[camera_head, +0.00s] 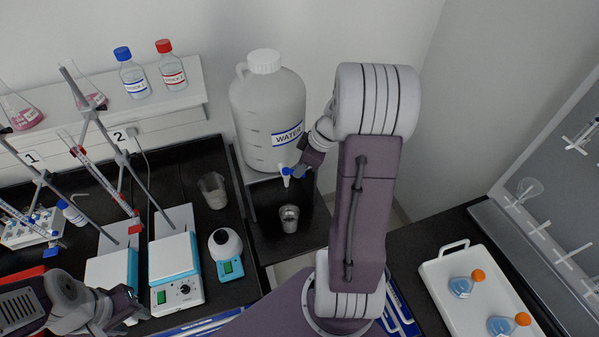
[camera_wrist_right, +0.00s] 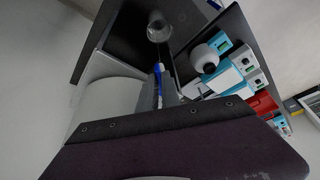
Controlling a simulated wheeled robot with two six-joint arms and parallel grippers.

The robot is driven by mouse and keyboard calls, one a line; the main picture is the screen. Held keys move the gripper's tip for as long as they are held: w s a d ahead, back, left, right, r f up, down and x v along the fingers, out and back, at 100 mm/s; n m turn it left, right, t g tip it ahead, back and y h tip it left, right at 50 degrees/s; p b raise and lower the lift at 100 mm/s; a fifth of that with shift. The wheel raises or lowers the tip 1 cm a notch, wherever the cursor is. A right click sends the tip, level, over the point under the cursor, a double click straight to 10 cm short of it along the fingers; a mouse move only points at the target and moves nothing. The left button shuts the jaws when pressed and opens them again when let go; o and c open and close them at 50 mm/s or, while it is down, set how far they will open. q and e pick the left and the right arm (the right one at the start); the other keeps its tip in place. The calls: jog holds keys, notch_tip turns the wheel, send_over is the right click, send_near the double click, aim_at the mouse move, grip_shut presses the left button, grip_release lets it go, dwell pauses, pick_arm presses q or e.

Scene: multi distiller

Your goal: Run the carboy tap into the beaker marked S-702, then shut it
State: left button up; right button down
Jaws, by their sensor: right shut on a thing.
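The white carboy (camera_head: 258,118), labelled WATER, stands on a raised shelf by the wall. Its white tap with a blue handle (camera_head: 285,171) points down at the lower front; the blue part also shows in the right wrist view (camera_wrist_right: 158,72). My right gripper (camera_head: 294,173) is shut on the tap handle, partly covering it. A clear beaker (camera_head: 289,219) stands below the tap; it also shows in the right wrist view (camera_wrist_right: 158,28). No marking on it is readable, and I cannot tell whether water runs. My left gripper (camera_head: 122,306) is low at the left, its fingers unclear.
Another beaker (camera_head: 213,190) stands on the dark bench to the left. A round-topped teal device (camera_head: 226,250) and hotplate stirrers (camera_head: 175,265) with rod stands are near it. A white tray (camera_head: 440,285) with orange-capped flasks lies right. My right arm blocks the middle.

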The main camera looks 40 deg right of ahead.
jog(key=shift+s+a+f+m+b, duration=0.1)
jog(key=shift+s+f+m+b, duration=0.05)
jog(key=shift+s+m+b, duration=0.2)
jog(key=shift+w, duration=0.1)
jog(key=c, duration=1.7)
grip_release()
jog(key=shift+o, duration=0.7)
jog(key=shift+s+d, duration=0.25)
jog(key=shift+r, duration=0.5)
jog(key=b+v, duration=0.1)
jog(key=v, duration=0.7)
jog(key=shift+s, duration=0.2)
